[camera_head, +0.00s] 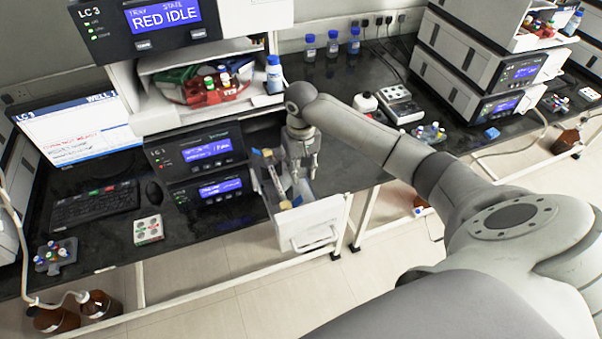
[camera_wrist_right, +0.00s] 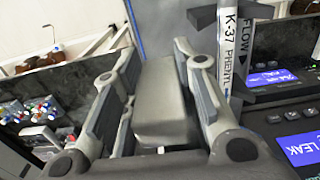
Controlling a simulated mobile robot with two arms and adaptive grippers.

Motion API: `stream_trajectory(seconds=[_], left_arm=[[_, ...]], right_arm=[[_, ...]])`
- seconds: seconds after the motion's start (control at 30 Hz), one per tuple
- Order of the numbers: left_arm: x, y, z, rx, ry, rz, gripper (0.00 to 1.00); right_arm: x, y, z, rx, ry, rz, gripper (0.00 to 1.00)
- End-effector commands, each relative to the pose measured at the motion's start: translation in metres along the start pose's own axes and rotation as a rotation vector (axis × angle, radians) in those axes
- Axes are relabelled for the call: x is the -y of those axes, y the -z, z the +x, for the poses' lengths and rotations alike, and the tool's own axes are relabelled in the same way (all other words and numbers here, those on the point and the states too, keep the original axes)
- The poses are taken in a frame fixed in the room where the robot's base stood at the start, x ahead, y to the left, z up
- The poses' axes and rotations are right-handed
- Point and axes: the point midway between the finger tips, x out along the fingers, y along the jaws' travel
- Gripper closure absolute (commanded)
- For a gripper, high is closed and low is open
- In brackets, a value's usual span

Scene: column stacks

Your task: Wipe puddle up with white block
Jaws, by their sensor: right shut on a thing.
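My right gripper (camera_head: 301,172) points down over the open white drawer (camera_head: 317,226) in the middle of the head view. In the right wrist view its two fingers (camera_wrist_right: 160,85) stand on either side of a block (camera_wrist_right: 162,115), which looks grey in the shade. The gripper is shut on this block. In the head view I cannot make out the block between the fingers. I cannot make out a puddle in either view. My left gripper is not in view.
An upright column labelled K-37 PHENYL (camera_wrist_right: 226,50) stands close beside the right finger. The lower instrument's display (camera_wrist_right: 305,146) reads LEAK. Bottles (camera_head: 332,44) stand at the back.

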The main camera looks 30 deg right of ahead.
Motion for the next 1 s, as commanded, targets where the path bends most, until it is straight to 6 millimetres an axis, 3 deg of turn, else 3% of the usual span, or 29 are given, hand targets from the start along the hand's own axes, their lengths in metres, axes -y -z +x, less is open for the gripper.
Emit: stream_trajectory(seconds=[0.5, 1.0], left_arm=[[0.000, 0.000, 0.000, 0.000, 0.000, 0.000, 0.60], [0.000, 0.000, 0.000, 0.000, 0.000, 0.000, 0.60]], right_arm=[[0.000, 0.001, -0.049, -0.002, 0.000, 0.000, 0.85], [0.000, 0.000, -0.051, 0.000, 0.000, 0.000, 0.85]])
